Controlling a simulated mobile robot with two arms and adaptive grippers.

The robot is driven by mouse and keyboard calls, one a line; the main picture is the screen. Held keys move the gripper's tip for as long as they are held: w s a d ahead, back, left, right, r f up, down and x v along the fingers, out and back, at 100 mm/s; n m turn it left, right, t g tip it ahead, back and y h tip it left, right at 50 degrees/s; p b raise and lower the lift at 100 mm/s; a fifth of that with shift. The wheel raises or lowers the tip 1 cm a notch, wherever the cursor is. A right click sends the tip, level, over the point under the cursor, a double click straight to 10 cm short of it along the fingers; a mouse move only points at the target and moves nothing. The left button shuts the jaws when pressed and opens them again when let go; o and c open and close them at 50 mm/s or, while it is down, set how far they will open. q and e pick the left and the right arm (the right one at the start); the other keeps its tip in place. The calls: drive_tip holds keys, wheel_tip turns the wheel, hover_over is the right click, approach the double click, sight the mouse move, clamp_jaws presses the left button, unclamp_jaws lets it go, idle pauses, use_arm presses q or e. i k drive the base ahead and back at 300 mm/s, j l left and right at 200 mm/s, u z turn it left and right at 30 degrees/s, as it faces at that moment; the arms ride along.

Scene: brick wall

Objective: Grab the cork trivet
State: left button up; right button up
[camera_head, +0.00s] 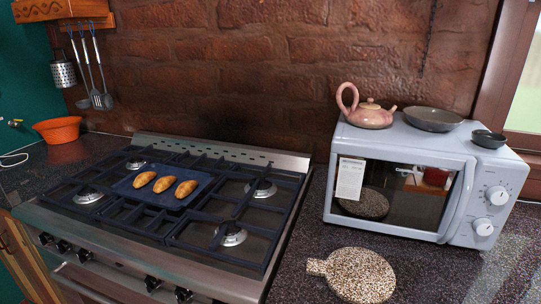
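The cork trivet (358,275) is a round, speckled beige and brown board with a short handle pointing left. It lies flat on the dark speckled counter in front of the microwave, close to the bottom edge of the picture. Its whole outline shows, and nothing lies on it. Its reflection shows in the microwave door. Neither of my grippers is in the head view.
A white microwave (424,182) stands behind the trivet, with a pink teapot (369,116) and grey bowls on top. A gas stove (150,230) is to the left, with several bread rolls on a blue tray (140,193). Counter beside the trivet is clear.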

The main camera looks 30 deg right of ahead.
sight(356, 275)
drive_tip(key=z, duration=1.65)
